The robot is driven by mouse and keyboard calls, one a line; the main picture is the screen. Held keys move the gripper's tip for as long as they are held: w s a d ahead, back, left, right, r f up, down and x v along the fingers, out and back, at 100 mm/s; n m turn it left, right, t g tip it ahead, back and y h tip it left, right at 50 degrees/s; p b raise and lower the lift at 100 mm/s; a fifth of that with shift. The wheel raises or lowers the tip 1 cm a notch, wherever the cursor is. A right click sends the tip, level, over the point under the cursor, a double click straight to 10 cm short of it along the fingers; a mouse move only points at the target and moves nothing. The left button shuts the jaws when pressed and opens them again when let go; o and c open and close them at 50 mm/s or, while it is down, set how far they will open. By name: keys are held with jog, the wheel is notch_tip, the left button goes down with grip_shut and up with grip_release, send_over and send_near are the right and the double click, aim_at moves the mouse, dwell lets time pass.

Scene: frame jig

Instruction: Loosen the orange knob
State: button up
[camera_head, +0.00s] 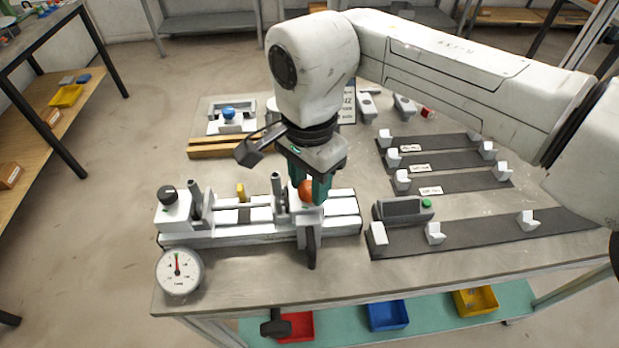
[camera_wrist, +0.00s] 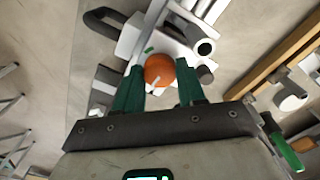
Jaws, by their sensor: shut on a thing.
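The orange knob (camera_head: 306,190) sits on the right part of a white frame jig (camera_head: 230,234) on the table. My gripper (camera_head: 312,190) comes down over the knob from above, and its green fingers partly hide it in the head view. In the wrist view the orange knob (camera_wrist: 159,71) lies between the two green fingertips of my gripper (camera_wrist: 160,86), which are shut on it. A white line shows on the knob's face, and a small green mark lies beside it on the jig.
A round dial gauge (camera_head: 179,271) stands at the jig's front left. Dark rails with white blocks (camera_head: 480,238) and a grey box with a green button (camera_head: 402,209) lie to the right. A blue-knobbed fixture (camera_head: 231,117) and a wooden bar (camera_head: 222,147) are behind.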

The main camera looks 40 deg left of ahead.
aim_at(308, 187)
jog(key=shift+r, duration=0.1)
dwell(0.3)
jog(key=o, duration=1.1)
jog(key=shift+c, duration=0.2)
notch_tip(308, 187, up, 11)
jog(key=shift+b, duration=0.3)
jog(key=shift+a+f, duration=0.1)
jog(key=shift+f, duration=0.15)
